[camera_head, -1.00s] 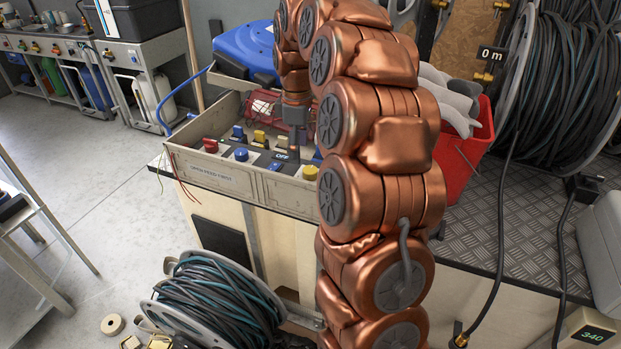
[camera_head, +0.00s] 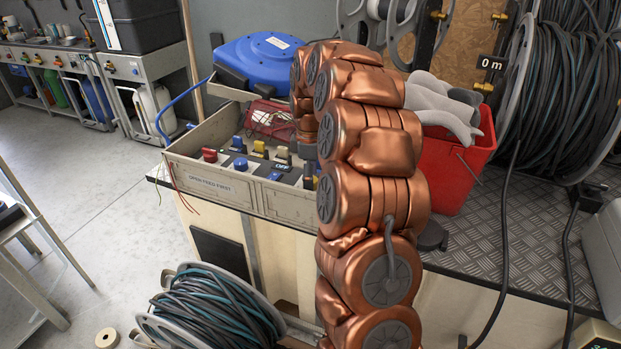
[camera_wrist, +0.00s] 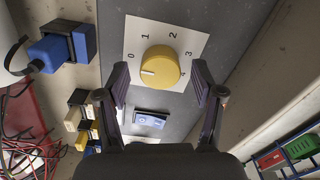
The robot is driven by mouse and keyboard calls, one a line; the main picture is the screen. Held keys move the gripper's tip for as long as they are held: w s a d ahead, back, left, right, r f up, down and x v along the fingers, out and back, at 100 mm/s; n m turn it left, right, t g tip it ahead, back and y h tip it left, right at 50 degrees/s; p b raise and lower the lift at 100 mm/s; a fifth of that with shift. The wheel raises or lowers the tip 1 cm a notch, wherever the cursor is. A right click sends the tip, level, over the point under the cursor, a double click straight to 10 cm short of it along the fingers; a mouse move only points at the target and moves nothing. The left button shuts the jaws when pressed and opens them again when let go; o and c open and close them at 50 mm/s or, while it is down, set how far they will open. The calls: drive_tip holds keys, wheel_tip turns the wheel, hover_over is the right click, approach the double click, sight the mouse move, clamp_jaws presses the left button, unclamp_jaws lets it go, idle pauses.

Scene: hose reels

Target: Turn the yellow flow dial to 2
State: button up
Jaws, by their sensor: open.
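In the wrist view the yellow flow dial (camera_wrist: 160,66) is a round knob on a white plate (camera_wrist: 198,40) numbered 0 to 4. Its pale mark is on the left side, close to the 0. My gripper (camera_wrist: 161,80) is open, one dark finger to the left of the dial and one to the right, with gaps between them and the knob. I cannot tell how high the fingertips are above the panel. In the head view my copper arm hides the dial, and most of my gripper is hidden too.
The panel box (camera_head: 225,188) also carries a red knob (camera_head: 209,155), a blue dial (camera_head: 240,164) and several blue and yellow switches. A blue case (camera_head: 258,60) lies behind it. A red bucket (camera_head: 452,175) stands right of my arm. A hose reel (camera_head: 215,310) is in front.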

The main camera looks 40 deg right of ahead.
drive_tip(key=shift+f, duration=0.4)
drive_tip(key=c, duration=1.1)
